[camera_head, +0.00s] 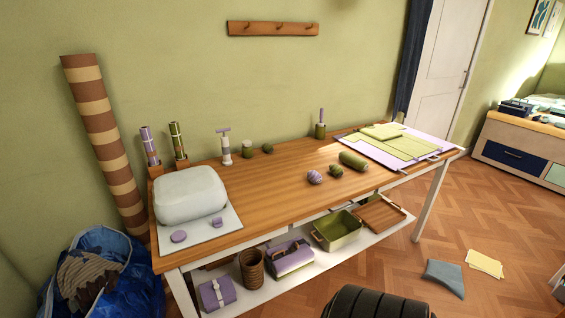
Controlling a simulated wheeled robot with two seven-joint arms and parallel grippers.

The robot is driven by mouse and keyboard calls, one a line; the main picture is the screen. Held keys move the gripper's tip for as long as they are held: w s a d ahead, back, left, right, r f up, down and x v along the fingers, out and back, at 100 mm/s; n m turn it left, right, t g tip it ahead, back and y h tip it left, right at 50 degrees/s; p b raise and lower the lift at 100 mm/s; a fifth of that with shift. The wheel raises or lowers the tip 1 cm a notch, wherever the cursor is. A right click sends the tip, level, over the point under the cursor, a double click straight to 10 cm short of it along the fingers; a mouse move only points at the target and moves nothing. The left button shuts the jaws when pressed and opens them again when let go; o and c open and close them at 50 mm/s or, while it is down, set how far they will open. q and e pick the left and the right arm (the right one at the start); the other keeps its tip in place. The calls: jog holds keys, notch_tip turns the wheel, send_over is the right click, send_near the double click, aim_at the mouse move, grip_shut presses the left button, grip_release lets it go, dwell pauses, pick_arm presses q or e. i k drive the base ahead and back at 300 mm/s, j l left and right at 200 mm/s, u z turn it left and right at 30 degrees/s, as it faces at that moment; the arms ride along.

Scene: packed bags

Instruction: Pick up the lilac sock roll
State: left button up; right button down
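The lilac sock roll (314,177) lies on the wooden table (275,195), near the middle of its front half. It looks like a small rounded bundle with pale stripes. A similar olive green roll (336,171) lies just to its right, with a small gap. Nothing covers the lilac roll. Neither of my grippers shows in the head view.
A pale grey bundle (190,193) sits on a white mat (220,226) at the left. Green mats (408,147) lie at the right. Bare tabletop lies left of the lilac roll.

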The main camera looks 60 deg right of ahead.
aim_at(313, 175)
jog(key=z, duration=2.15)
jog(key=j+z, duration=0.2)
jog(key=z, duration=0.3)
jog(key=j+z, duration=0.2)
jog(key=z, duration=0.25)
jog(key=k+l, duration=0.05)
